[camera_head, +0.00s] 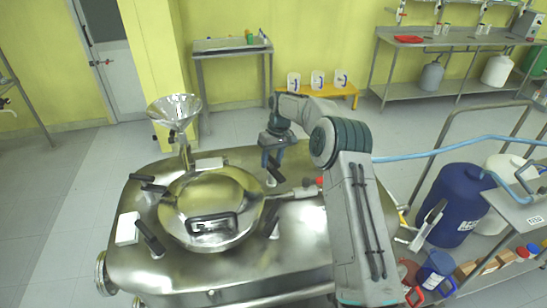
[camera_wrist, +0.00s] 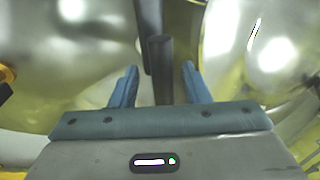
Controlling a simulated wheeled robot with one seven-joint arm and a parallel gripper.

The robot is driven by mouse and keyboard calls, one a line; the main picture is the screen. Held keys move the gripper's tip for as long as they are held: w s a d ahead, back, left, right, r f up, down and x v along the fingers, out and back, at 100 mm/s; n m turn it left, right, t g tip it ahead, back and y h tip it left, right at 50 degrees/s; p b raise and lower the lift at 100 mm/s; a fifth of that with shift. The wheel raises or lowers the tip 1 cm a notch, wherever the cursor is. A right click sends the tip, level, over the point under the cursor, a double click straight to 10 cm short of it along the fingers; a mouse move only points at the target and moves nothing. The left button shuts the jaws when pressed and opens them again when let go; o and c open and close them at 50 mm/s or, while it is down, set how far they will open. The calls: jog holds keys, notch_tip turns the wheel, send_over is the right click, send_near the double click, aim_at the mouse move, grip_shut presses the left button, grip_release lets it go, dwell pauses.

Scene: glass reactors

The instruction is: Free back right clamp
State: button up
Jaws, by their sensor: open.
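The steel reactor lid (camera_head: 180,205) is round and has a dark handle (camera_head: 212,222) on top. The back right clamp (camera_head: 275,174) is a black lever at the lid's back right edge. My gripper (camera_head: 271,158) is just above and behind it, pointing down. In the wrist view my gripper (camera_wrist: 158,70) has its two blue fingers apart, with the clamp's black bar (camera_wrist: 160,60) between them. I see a gap on each side of the bar. The bar's lower end is hidden by the gripper body.
A pipe with a red part (camera_head: 318,181) lies to the right.

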notch_tip(320, 180, up, 14)
jog(key=w+d, duration=0.1)
jog(key=d, duration=0.1)
jog(key=shift+w+d+f, duration=0.15)
jog(key=shift+w+f, duration=0.05)
dwell(0.3)
jog(key=s+d+r+m+t+h, duration=0.1)
jog(key=s+d+r, duration=0.1)
jog(key=s+r, duration=0.55)
jog(key=s+d+r+m+t+h, duration=0.15)
jog(key=s+r, duration=0.35)
jog(key=s, duration=0.6)
jog(key=s+d+f+m+t, duration=0.1)
jog(key=s+d+f+m, duration=0.1)
jog(key=s, duration=1)
jog(key=s+d+f+m+t, duration=0.1)
jog(key=s+d+f, duration=0.4)
jog(key=s, duration=0.8)
jog(key=shift+f+m+y, duration=0.35)
jog(key=shift+f, duration=0.25)
